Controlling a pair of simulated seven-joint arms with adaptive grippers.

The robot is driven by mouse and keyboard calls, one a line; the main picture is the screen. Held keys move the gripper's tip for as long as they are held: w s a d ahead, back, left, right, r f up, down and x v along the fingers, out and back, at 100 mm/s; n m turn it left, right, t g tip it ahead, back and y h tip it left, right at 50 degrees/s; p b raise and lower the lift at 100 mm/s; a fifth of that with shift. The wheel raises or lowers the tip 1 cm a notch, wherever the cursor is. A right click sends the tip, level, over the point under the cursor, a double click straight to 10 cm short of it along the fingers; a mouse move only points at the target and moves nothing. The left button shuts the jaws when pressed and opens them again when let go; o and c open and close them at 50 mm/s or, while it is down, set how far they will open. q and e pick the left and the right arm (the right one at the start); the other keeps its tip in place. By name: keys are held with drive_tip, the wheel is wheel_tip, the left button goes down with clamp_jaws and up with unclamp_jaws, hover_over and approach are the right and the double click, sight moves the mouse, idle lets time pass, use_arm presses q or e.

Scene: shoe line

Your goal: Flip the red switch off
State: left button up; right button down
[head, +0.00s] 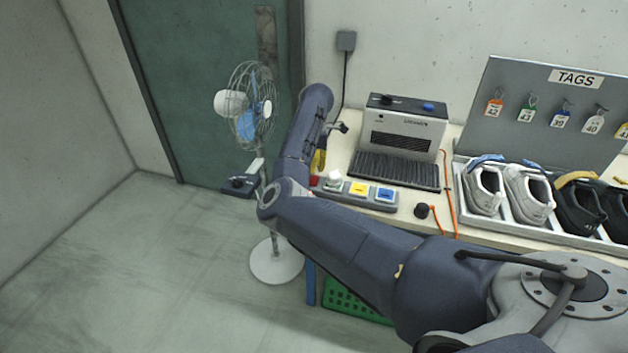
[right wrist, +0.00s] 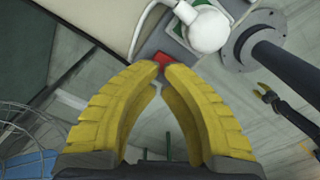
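The red switch (head: 314,181) sits at the left end of a grey switch strip (head: 345,189) on the table's front left corner, mostly hidden by my arm. It shows in the right wrist view (right wrist: 161,57) just past my fingertips. My right gripper (right wrist: 164,67) has its yellow fingertips drawn together right at the switch; touching or just above, I cannot tell. It holds nothing visible. In the head view my right gripper (head: 318,164) is partly hidden behind my forearm. A small dark arm with a yellow end (right wrist: 267,92), apparently my left gripper, is far off in the wrist view.
A heater-like box (head: 405,126) stands behind. A fan (head: 248,108) stands left. Shoes (head: 485,190) sit in a rack at right. Floor at left is clear.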

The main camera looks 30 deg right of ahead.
sight(315, 178)
drive_tip(key=shift+f, duration=2.3)
idle(1.9)
drive_tip(key=shift+r, duration=3.55)
